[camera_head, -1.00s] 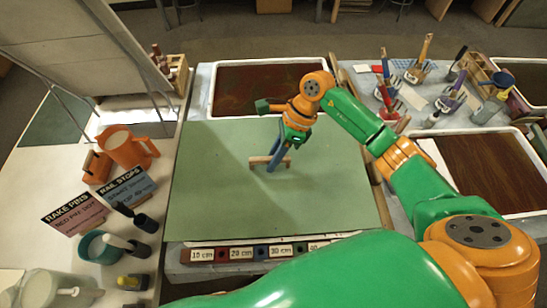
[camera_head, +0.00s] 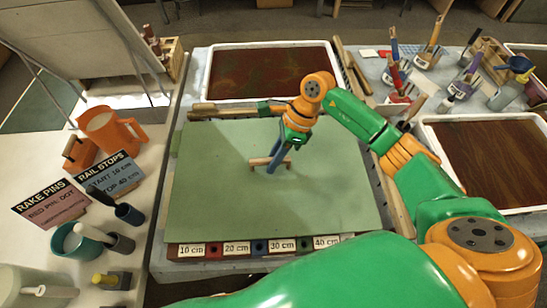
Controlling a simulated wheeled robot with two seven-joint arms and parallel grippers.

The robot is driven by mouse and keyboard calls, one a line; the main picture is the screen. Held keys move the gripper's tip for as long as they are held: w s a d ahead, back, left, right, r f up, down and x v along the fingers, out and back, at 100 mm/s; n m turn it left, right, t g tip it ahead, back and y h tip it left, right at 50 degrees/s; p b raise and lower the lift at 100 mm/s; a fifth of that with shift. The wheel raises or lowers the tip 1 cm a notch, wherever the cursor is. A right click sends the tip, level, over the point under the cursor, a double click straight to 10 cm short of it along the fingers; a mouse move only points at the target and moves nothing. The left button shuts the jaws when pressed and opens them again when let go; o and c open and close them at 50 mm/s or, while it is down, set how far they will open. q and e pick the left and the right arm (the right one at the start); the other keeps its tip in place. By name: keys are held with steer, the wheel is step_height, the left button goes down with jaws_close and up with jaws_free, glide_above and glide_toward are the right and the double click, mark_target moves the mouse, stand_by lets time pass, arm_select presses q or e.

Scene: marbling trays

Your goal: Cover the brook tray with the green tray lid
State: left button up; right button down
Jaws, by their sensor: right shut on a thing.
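The green tray lid (camera_head: 225,205) is a large flat panel in the middle of the head view, with a wooden bar handle (camera_head: 257,162) at its centre. My right gripper (camera_head: 275,160) is shut on this handle. The lid looks nearly level; I cannot tell whether it hangs just above the frame below or rests on it. It hides whatever lies beneath. No tray carries a readable brook name. A dark red-green bath (camera_head: 262,73) in a white-rimmed tray lies open beyond the lid. My left gripper is not in view.
A strip with centimetre labels (camera_head: 237,248) runs along the lid's near edge. A brown bath tray (camera_head: 487,165) lies right, below brushes and pots (camera_head: 432,55). An orange jug (camera_head: 112,132), sign cards (camera_head: 52,203) and cups stand left. A wooden rail (camera_head: 215,113) lies behind the lid.

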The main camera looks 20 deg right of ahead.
steer(key=shift+f, duration=0.1)
steer(key=c, duration=0.7)
jaws_free()
steer(key=shift+o, duration=0.2)
